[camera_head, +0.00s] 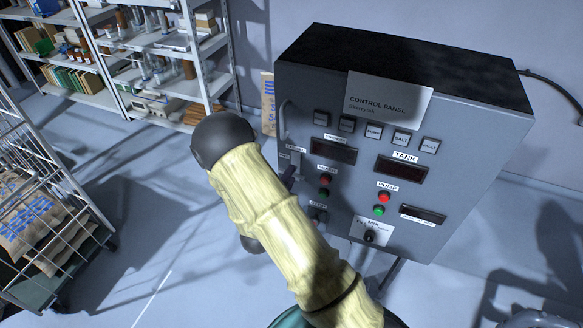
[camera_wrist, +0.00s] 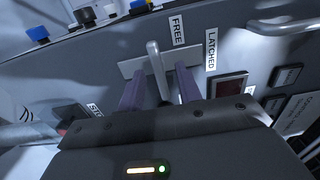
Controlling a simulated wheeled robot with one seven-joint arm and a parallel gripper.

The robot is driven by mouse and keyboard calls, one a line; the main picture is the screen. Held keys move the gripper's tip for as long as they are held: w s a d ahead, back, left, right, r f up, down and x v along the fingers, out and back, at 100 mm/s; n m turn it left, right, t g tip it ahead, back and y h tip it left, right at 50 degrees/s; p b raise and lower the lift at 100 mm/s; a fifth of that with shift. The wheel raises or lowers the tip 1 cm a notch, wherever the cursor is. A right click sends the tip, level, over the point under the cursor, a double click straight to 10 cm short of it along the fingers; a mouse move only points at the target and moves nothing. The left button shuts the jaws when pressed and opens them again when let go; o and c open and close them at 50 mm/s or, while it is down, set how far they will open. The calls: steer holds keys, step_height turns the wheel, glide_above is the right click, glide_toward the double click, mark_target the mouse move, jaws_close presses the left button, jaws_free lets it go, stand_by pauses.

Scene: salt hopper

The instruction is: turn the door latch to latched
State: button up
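The door latch is a pale metal lever (camera_wrist: 158,68) on a light plate (camera_wrist: 132,67) on the grey cabinet's front. In the wrist view, its upper end is just left of the label "FREE" (camera_wrist: 177,30). The label "LATCHED" (camera_wrist: 211,49) is further right. My gripper (camera_wrist: 160,86) has its two purple fingers apart, one on each side of the lever, with visible gaps. The lever's lower end is partly hidden behind the gripper body. In the head view, the latch plate (camera_head: 296,160) shows at the cabinet's left side, and my gripper (camera_head: 288,177) is mostly hidden by my arm.
The control panel cabinet (camera_head: 470,150) has several buttons, displays and a knob (camera_head: 370,236). A bar handle (camera_head: 283,120) is above the latch; it also shows in the wrist view (camera_wrist: 285,26). Shelves (camera_head: 205,60) stand behind left, a wire cart (camera_head: 50,190) at left. Floor between is clear.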

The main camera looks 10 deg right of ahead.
steer(key=shift+x, duration=1)
jaws_close()
